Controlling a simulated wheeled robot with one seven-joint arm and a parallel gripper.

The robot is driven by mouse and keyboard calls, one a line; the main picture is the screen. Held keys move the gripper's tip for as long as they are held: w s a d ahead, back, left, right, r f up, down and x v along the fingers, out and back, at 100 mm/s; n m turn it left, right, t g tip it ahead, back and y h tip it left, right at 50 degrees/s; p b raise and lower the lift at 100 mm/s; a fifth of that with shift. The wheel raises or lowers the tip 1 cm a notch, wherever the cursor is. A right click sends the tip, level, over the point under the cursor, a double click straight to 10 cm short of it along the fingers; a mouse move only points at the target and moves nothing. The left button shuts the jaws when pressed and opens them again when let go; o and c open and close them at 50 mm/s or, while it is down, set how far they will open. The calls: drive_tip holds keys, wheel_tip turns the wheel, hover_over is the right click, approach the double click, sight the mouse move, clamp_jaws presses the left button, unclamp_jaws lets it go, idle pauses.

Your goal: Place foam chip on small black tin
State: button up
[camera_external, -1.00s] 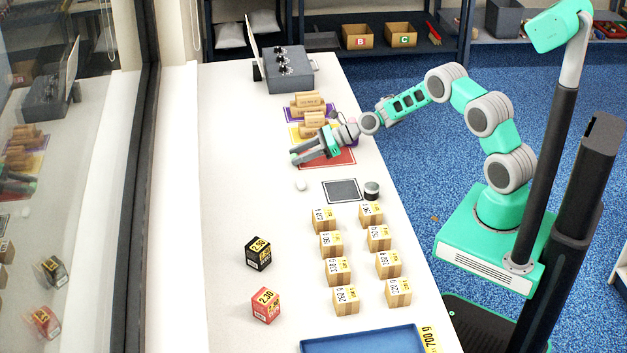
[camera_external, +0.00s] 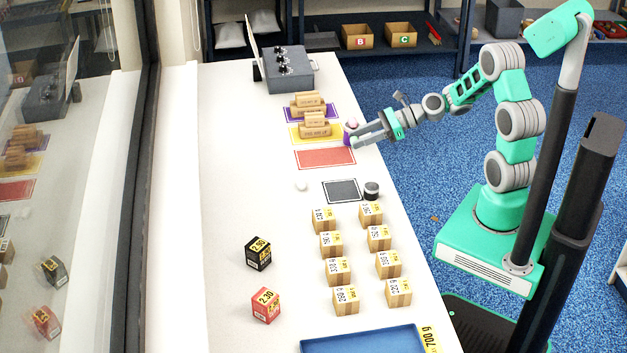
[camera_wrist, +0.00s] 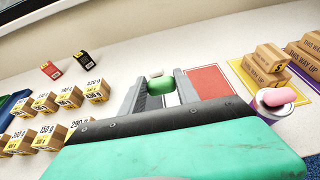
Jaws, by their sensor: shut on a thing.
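My gripper (camera_external: 358,138) is raised near the table's right edge, beside the purple tin, and its fingers are shut on a green foam chip (camera_wrist: 162,86), seen in the wrist view. The small black tin (camera_external: 372,190) stands upright near the table's right edge, just right of the black square mat. Nothing shows on its top. It is not seen in the wrist view. A white foam chip (camera_external: 301,186) lies on the table left of the black mat; it shows beyond the green chip in the wrist view (camera_wrist: 155,72).
A purple tin (camera_wrist: 270,104) holds a pink chip (camera_wrist: 279,96) on top. A red mat (camera_external: 325,158) and black mat (camera_external: 342,190) are bare. Several cartons (camera_external: 338,271) stand nearer the camera; other boxes (camera_external: 314,125) lie on yellow and purple mats. The left table is mostly clear.

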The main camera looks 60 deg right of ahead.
drive_tip(key=s+d+p, duration=0.2)
drive_tip(key=s+d, duration=0.2)
drive_tip(key=s, duration=0.5)
drive_tip(key=s+a+r+p, duration=0.2)
drive_tip(key=s+p, duration=0.1)
drive_tip(key=s, duration=0.8)
drive_tip(key=y+b, duration=0.1)
drive_tip(key=b, duration=0.5)
hover_over(377, 186)
drive_tip(key=shift+t, duration=0.3)
wheel_tip(377, 186, down, 6)
drive_tip(key=shift+s+d+f, duration=0.1)
drive_tip(key=shift+s+f, duration=0.05)
drive_tip(key=f, duration=0.3)
drive_tip(key=shift+w+f, duration=0.3)
